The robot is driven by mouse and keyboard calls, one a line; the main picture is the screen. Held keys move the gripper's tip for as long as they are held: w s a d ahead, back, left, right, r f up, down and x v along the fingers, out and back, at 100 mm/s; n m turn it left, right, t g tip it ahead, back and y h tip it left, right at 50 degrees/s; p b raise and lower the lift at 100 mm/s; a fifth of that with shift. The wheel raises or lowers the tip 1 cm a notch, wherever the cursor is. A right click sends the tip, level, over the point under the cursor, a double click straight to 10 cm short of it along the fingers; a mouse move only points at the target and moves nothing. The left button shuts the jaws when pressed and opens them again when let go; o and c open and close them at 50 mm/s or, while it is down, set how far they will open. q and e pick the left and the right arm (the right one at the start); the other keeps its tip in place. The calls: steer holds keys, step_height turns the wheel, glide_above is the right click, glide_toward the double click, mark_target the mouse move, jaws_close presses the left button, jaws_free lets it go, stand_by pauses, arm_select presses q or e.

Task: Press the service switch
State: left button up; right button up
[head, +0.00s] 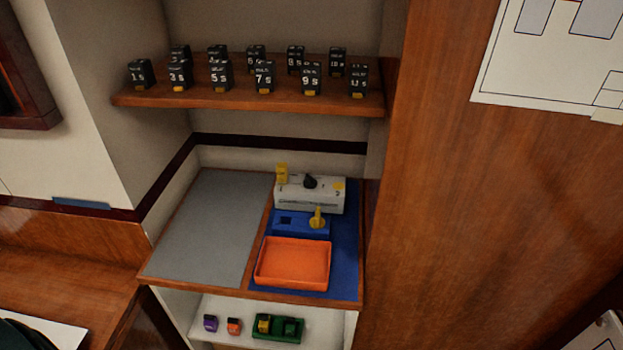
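No part is labelled legibly as the service switch, so I cannot tell which one it is. A white box (327,194) with a black knob (310,182) stands at the back of the blue mat (345,250). A yellow block (281,173) stands upright at the box's left end. In front of the box is a blue block (284,231) with a dark recess at its left and a yellow lever-like piece (317,218) at its right. Neither of my grippers shows in the head view.
An orange tray (265,281) stands in front of the blue block. A grey mat (205,235) to the left is bare. A wooden shelf (225,98) above carries two rows of black numbered blocks. A lower white shelf (215,305) holds small coloured blocks. A wooden panel (440,220) rises at right.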

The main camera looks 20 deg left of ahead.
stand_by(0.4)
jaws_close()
